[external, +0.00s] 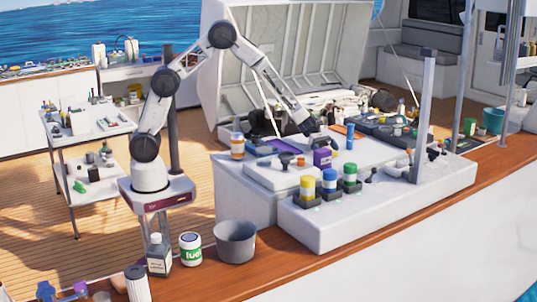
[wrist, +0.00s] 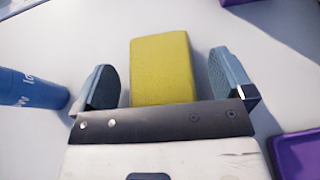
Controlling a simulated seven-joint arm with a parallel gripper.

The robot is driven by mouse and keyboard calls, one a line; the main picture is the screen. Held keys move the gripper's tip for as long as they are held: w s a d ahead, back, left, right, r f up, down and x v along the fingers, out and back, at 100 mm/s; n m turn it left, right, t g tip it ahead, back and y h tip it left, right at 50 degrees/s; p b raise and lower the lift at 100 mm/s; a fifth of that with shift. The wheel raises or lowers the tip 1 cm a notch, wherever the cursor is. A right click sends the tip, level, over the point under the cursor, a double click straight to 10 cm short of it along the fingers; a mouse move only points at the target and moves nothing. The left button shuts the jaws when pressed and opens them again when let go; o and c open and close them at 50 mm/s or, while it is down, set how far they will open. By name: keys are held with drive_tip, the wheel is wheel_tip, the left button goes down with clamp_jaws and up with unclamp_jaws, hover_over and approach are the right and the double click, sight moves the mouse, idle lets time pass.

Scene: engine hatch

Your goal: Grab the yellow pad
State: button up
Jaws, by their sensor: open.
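The yellow pad (wrist: 163,62) is a rectangular block lying on a white surface in the wrist view. My gripper (wrist: 166,82) is open, with one finger to the left of the pad and one to the right. Gaps show between the pad and both fingers. The near end of the pad is hidden behind the gripper's dark bar. In the external view my gripper (external: 320,142) is low over the white engine top; I cannot clearly make out the pad there.
A blue cylinder (wrist: 30,87) lies left of the gripper, and a purple object (wrist: 300,152) is at the lower right. Yellow-, blue- and green-topped containers (external: 329,182) stand in front. A raised hatch (external: 290,60) is behind.

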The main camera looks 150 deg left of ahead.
drive_tip(key=c, duration=1)
drive_tip(key=shift+r, duration=0.15)
drive_tip(key=shift+r, duration=0.55)
drive_tip(key=shift+s+d+r, duration=0.15)
drive_tip(key=shift+r, duration=0.45)
drive_tip(key=shift+s+d+r, duration=0.1)
drive_tip(key=shift+d+r, duration=0.05)
drive_tip(key=shift+r, duration=0.4)
drive_tip(key=s+d, duration=0.3)
drive_tip(key=d, duration=0.1)
drive_tip(key=s+d+r, duration=0.1)
drive_tip(key=s+d, duration=0.2)
drive_tip(key=d, duration=0.1)
drive_tip(key=s+d, duration=0.3)
drive_tip(key=d, duration=0.1)
drive_tip(key=shift+d+r, duration=0.1)
drive_tip(key=shift+r, duration=0.1)
